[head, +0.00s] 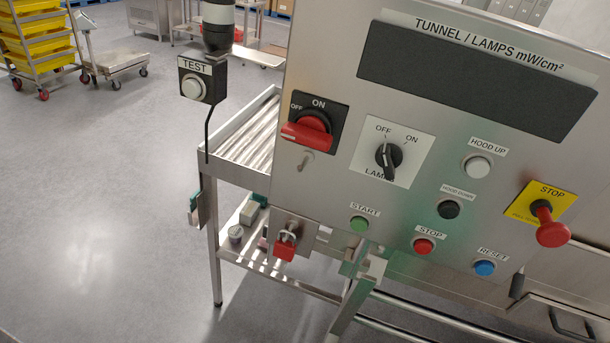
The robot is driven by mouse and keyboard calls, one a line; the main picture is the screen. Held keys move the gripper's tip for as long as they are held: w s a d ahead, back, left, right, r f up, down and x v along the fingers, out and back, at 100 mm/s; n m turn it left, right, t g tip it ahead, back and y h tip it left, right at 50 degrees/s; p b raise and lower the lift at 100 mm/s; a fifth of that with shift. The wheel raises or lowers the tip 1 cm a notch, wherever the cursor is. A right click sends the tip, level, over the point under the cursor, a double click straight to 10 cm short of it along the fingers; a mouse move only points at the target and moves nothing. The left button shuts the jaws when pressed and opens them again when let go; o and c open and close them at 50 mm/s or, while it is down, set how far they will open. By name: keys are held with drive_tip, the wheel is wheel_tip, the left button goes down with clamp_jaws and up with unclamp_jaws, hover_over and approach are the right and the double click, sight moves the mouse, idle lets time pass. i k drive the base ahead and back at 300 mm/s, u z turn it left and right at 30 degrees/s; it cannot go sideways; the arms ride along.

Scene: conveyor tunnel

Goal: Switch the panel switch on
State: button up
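The grey control panel (340,185) fills the right half of the head view and looks tilted. At its upper left is a red rotary switch (308,129) on a black plate, marked ON at the top and OFF at the left. Its red handle lies roughly crosswise, along the panel's tilt, not up toward ON. To its right is a black LAMPS selector knob (389,156) on a white plate marked OFF and ON. Its white mark appears to point up toward OFF. My gripper is not in view, so its state does not show.
A red mushroom stop button (552,230) sticks out at the right. Several push buttons sit between. A red padlock (284,246) hangs below the switch. A TEST button box (195,86) stands left of the panel, before a roller table (240,120).

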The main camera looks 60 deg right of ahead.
sight(310, 131)
drive_tip(key=z, duration=0.05)
drive_tip(key=k, duration=0.2)
drive_tip(key=u, duration=0.25)
drive_tip(key=i, duration=0.65)
drive_tip(key=z, duration=1.45)
